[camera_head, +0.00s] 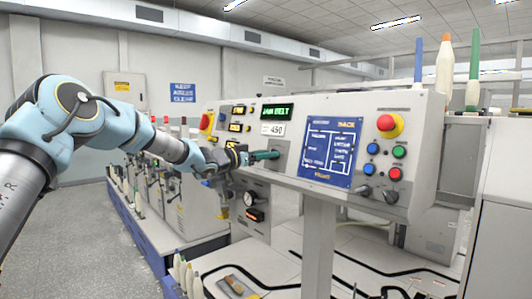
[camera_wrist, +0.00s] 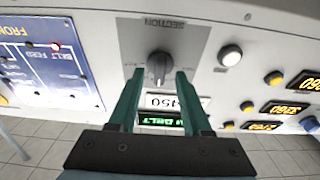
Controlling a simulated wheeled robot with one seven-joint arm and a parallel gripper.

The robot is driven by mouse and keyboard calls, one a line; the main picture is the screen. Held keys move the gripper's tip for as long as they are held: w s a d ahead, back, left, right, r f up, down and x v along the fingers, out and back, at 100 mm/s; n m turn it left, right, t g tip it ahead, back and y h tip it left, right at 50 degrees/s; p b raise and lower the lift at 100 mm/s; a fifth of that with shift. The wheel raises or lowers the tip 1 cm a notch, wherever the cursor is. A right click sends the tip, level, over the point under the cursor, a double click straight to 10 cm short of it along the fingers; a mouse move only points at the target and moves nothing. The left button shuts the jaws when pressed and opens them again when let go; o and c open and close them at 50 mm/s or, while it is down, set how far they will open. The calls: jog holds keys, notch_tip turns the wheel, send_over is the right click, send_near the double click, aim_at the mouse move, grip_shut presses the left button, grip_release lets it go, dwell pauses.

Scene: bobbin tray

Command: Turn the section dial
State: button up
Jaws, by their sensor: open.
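My gripper (camera_wrist: 160,74) is open, with one teal fingertip on each side of the dial. Gaps show between the fingers and the knob, and I see no clear contact. In the head view, my gripper (camera_head: 272,154) reaches the front of the control panel (camera_head: 245,171), and its fingers hide most of the dial. A card reading 450 (camera_head: 273,128) and a green BELT display (camera_head: 277,111) sit above it.
A blue diagram board (camera_head: 329,152) is right of the dial. A white button (camera_wrist: 230,55) and amber displays (camera_wrist: 284,107) lie on the dial's other side. Bobbins (camera_head: 474,70) stand behind.

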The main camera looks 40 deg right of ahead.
jog(key=shift+d, duration=0.1)
jog(key=shift+c, duration=0.4)
grip_shut()
